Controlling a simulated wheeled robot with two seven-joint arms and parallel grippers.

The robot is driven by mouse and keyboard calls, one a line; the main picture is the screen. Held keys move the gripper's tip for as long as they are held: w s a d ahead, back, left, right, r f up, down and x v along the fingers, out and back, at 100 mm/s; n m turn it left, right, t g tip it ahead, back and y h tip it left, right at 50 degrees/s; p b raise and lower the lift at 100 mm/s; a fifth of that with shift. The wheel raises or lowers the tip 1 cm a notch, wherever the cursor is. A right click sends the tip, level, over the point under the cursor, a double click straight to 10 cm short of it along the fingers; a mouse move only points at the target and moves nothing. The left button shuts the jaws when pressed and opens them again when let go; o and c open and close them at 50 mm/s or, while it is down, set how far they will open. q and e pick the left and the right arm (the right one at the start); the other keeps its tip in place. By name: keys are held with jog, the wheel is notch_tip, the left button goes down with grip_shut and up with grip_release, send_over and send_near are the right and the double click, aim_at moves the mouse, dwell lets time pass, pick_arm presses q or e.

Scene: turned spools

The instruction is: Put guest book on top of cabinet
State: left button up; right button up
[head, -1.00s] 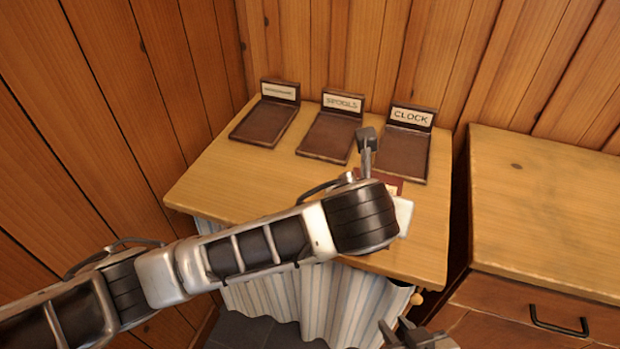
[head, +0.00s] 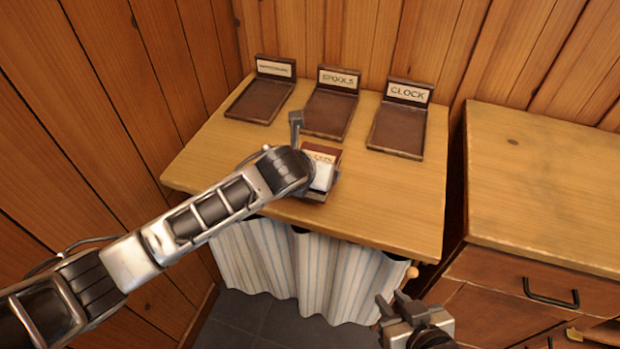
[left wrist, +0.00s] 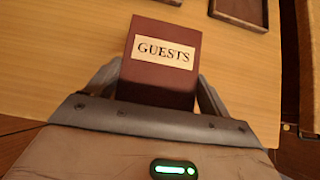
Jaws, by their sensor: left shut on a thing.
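The guest book (left wrist: 160,75) is dark red with a cream label reading GUESTS. My left gripper (left wrist: 160,92) has one finger on each side of it and is shut on it. In the head view, part of the guest book (head: 325,150) shows beyond my left gripper (head: 318,178), over the front middle of the curtained table; my wrist hides the rest. I cannot tell whether it touches the wood. The wooden cabinet (head: 545,190) stands at the right, its visible top bare. My right gripper (head: 393,302) is low in front of the table, empty, its fingers apart.
Three brown trays stand along the back of the curtained table (head: 400,205): one with an unreadable label (head: 262,100), the SPOOLS tray (head: 328,112) and the CLOCK tray (head: 397,130). A narrow gap separates table and cabinet. A black drawer handle (head: 550,295) juts from the cabinet front.

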pick_arm(q)
jog(key=shift+w+a+f, duration=0.15)
jog(key=shift+f, duration=1.6)
jog(key=o, duration=1.1)
jog(key=shift+f, duration=0.15)
jog(key=shift+c, duration=0.2)
jog(key=shift+s+a+r, duration=0.1)
jog(key=shift+s+r, duration=0.15)
jog(key=shift+r, duration=0.15)
jog(key=p+v, duration=0.1)
jog(key=v, duration=1)
jog(key=shift+p, duration=0.35)
